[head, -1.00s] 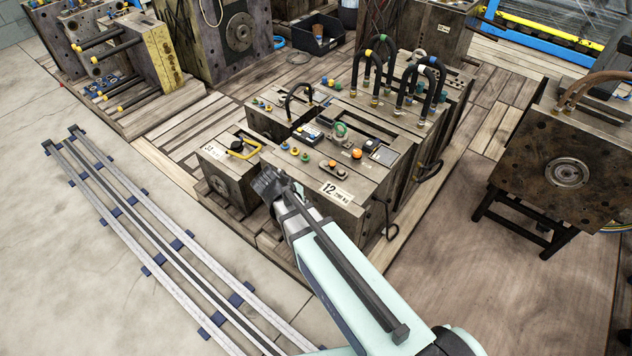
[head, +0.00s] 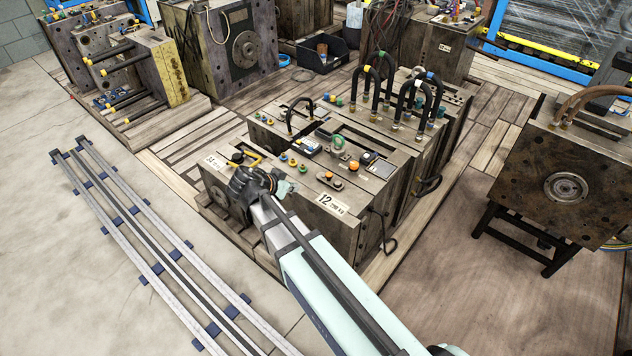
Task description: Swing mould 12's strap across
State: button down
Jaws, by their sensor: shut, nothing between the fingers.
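Mould 12 (head: 345,222) is a steel block with a white "12" label on its front upper edge, standing on wooden boards in the middle of the head view. A short bar with orange knobs (head: 345,177) lies on its top, behind the label; it looks like the strap, but it is too small to be sure how it is fixed. My gripper (head: 243,184) is dark and shut, with nothing in it. It is left of mould 12's label, in front of a smaller block with a yellow handle, apart from the bar. My wrist hides part of the mould's left front.
Black hoses (head: 400,95) arch up from the mould's rear half. A smaller block (head: 222,192) with a yellow handle stands at its left. Floor rails (head: 150,240) run along the left. A rusty mould (head: 565,165) stands on a black stand at right. Bare floor lies between.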

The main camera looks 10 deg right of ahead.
aim_at(322, 181)
jog(key=x, duration=1)
jog(key=shift+w+d+f+p, duration=0.1)
jog(key=shift+f+p, duration=0.05)
jog(key=shift+p, duration=0.15)
jog(key=shift+w+d, duration=0.7)
jog(key=shift+d, duration=0.15)
jog(key=shift+w+d, duration=0.45)
jog(key=shift+d, duration=0.15)
jog(key=shift+d, duration=0.1)
